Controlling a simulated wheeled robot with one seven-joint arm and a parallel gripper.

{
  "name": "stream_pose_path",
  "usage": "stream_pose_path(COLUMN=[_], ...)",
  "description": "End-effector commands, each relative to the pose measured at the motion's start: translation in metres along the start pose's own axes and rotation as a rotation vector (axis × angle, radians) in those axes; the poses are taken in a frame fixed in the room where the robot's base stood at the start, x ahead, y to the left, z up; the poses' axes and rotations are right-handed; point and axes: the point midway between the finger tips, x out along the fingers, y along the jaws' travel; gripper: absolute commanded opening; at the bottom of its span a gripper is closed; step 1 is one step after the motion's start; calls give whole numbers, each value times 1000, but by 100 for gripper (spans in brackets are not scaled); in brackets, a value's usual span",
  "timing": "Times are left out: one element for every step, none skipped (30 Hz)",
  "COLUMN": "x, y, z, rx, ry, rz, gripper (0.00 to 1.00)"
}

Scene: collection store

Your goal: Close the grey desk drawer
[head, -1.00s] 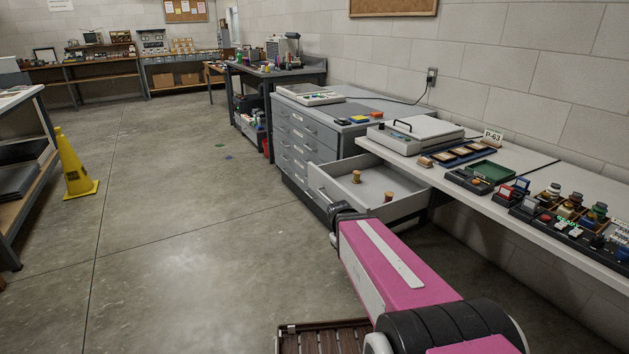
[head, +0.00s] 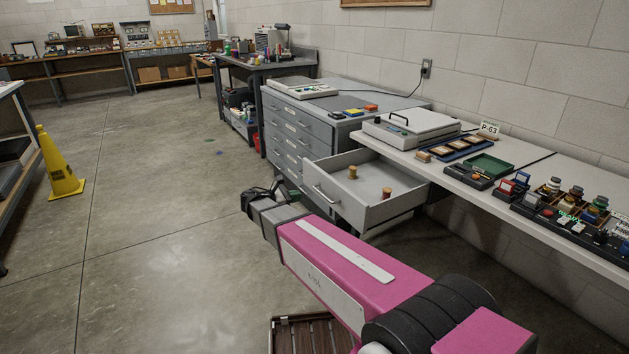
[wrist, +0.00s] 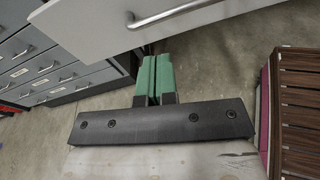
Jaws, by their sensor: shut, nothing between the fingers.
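The grey desk drawer (head: 346,212) hangs open under the white desk top, pulled out toward the aisle. Two small wooden spool-like pieces stand inside it. Its front with a bar handle (head: 326,195) faces left. In the wrist view the drawer front (wrist: 100,22) and its handle (wrist: 180,14) lie across the top. My gripper (wrist: 153,62) shows there with its green fingers together and empty, pointing toward the drawer front's lower edge. In the head view my gripper (head: 258,192) is left of the drawer front, apart from it.
A grey multi-drawer cabinet (head: 296,136) stands behind the open drawer. The desk top (head: 545,187) carries a flat scale-like device (head: 410,128), trays and small jars. A yellow cone (head: 60,165) stands at left. The floor left of the drawer is clear.

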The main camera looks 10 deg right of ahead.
Motion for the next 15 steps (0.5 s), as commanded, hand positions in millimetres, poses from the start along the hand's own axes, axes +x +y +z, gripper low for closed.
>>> stream_pose_path(x=[-14, -20, -26, -30, -34, -37, -38, -38, -36, -34, -31, -26, -22, -17, -11], y=[15, 20, 25, 28, 30, 32, 33, 34, 34, 34, 34, 34, 35, 35, 35], z=[2, 5, 8, 10, 12, 13, 14, 15, 16, 17, 17, 18, 19, 20, 20], rx=[-43, -66, -91, -106, -118, -130, -136, -140, -143, -143, -143, -143, -142, -142, -142], ry=[-50, -78, -109, -129, -143, -159, -166, -171, -175, -176, -176, -175, -175, -175, -175], rz=[26, 39, 51, 58, 63, 68, 70, 71, 72, 72, 72, 71, 71, 70, 70], gripper=[0, 0, 0, 0, 0, 0, 0, 0, 0, 0, 0, 0, 0, 0, 0])
